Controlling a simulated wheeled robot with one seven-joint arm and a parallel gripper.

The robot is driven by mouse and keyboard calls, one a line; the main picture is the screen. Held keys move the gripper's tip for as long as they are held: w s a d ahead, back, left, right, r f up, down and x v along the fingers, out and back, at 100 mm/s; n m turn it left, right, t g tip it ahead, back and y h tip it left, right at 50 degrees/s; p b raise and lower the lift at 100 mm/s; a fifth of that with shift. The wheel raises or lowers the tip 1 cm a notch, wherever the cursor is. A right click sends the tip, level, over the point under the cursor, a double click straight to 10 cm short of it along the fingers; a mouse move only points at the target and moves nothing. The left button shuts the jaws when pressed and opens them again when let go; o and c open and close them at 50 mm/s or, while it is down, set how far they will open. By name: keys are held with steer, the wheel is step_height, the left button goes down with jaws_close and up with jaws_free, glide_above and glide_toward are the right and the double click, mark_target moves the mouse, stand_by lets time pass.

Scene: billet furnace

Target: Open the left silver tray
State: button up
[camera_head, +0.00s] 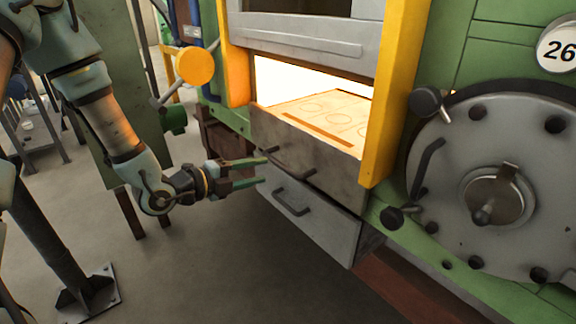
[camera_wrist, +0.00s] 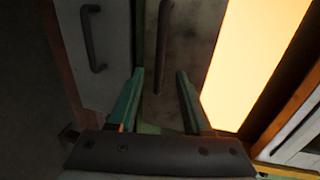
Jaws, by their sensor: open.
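A light silver tray front (camera_head: 335,226) with a dark bar handle (camera_head: 289,203) sits low on the furnace; it is at the left in the wrist view (camera_wrist: 97,90). Above it is a darker, stained grey front (camera_head: 343,177) with its own dark handle (camera_head: 287,163), also in the wrist view (camera_wrist: 163,45). My gripper (camera_head: 262,171) is open and empty, its green-tipped fingers pointing at the left end of these fronts. In the wrist view the stained front's handle lies between the fingertips (camera_wrist: 160,74); I cannot tell whether it is within their reach. The silver tray's handle is left of both fingers.
The glowing furnace opening (camera_head: 315,98) is just above the stained front. A yellow post (camera_head: 395,90) and a large round grey door (camera_head: 490,195) stand to the right. A yellow disc (camera_head: 195,66) is at the upper left. The floor (camera_head: 215,260) below my gripper is clear.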

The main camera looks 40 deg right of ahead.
mark_target(281, 163)
steer(key=p+x, duration=0.1)
steer(key=x, duration=0.7)
steer(key=shift+w+p, duration=0.1)
steer(key=shift+p, duration=0.3)
jaws_close()
steer(key=shift+f, duration=0.1)
stand_by(0.8)
